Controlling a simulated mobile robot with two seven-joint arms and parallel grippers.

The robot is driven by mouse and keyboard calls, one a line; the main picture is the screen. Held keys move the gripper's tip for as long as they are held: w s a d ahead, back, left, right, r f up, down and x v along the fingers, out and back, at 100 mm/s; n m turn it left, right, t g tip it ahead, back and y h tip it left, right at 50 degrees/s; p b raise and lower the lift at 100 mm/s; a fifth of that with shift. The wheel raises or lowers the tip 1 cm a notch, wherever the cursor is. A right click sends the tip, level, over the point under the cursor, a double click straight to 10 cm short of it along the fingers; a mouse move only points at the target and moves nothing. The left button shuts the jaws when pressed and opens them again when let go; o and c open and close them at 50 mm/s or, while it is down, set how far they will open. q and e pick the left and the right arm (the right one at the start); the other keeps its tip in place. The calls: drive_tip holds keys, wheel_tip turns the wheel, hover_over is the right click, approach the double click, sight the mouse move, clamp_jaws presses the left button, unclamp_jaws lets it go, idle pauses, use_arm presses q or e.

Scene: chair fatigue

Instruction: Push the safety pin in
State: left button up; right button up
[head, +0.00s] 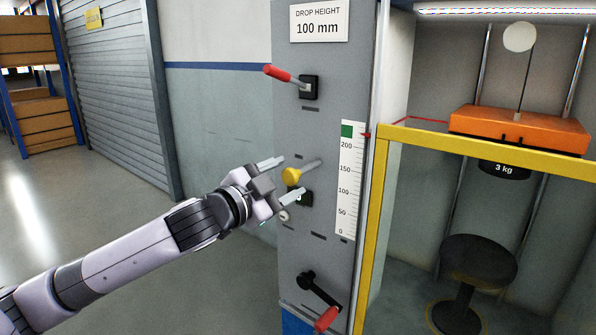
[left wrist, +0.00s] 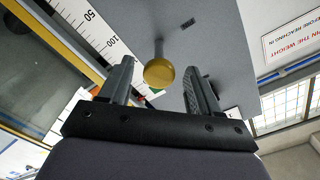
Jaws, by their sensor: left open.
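The safety pin has a round yellow knob (head: 290,176) and a grey metal shaft that meets the grey panel (head: 325,100). My left gripper (head: 293,174) is open in front of the panel, with one finger above the knob and one below it in the head view. In the left wrist view the yellow knob (left wrist: 159,74) lies between the fingertips (left wrist: 160,67), with a visible gap on each side. The pin's shaft runs away from the camera to the panel behind. My right gripper is in neither view.
A red-handled lever (head: 279,73) is above the pin and a crank with a red grip (head: 327,317) is below. A scale strip (head: 347,180) runs beside them. At right, behind a yellow frame (head: 480,151), an orange weight block (head: 520,128) hangs above a black stool (head: 478,262).

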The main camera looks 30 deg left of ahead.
use_arm(q)
drive_tip(key=shift+w+d+p, duration=0.2)
drive_tip(key=shift+w+p, duration=0.25)
drive_tip(key=shift+w, duration=1.7)
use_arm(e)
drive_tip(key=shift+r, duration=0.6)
